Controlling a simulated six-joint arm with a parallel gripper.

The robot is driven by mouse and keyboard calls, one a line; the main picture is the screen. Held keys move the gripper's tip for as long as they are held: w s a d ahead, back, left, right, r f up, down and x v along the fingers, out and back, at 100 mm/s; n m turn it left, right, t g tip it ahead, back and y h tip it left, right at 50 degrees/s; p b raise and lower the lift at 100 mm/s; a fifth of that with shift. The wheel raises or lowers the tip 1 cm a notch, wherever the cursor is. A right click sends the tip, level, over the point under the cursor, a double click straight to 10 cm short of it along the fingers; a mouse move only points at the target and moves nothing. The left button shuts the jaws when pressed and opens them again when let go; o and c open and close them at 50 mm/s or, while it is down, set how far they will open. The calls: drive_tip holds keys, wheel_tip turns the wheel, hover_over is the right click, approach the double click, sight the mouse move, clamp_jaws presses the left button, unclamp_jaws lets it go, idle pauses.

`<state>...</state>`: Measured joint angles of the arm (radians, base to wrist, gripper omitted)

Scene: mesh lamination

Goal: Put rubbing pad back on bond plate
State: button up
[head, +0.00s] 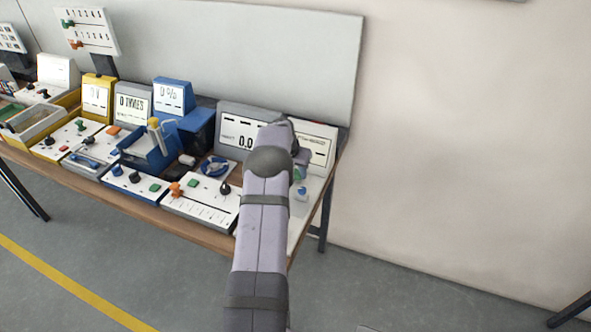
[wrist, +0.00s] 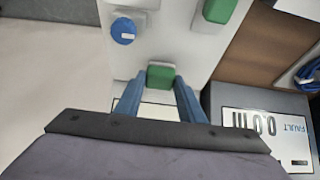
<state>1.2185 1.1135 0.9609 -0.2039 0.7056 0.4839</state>
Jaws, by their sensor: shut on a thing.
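My gripper (wrist: 160,82) has two blue fingers and is shut on a small green block, which looks like the rubbing pad (wrist: 161,76). It is over a pale white surface, probably the bond plate (wrist: 172,45); I cannot tell whether the pad touches it. In the head view my gripper (head: 300,160) is at the right end of the bench, largely hidden by my arm. A bit of green (head: 299,173) shows just below it.
A round blue knob (wrist: 123,30) and a second green block (wrist: 219,9) are near the pad. A grey display unit (wrist: 255,110) stands close on the right. The bench (head: 100,182) is crowded with panels and displays to the left.

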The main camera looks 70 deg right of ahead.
drive_tip(key=shift+f, duration=0.15)
drive_tip(key=shift+f, duration=0.2)
drive_tip(key=o, duration=1)
drive_tip(key=shift+r, duration=0.1)
drive_tip(key=shift+r, duration=0.2)
drive_tip(key=b+v, duration=0.3)
drive_tip(key=v, duration=0.9)
drive_tip(key=shift+b, duration=0.4)
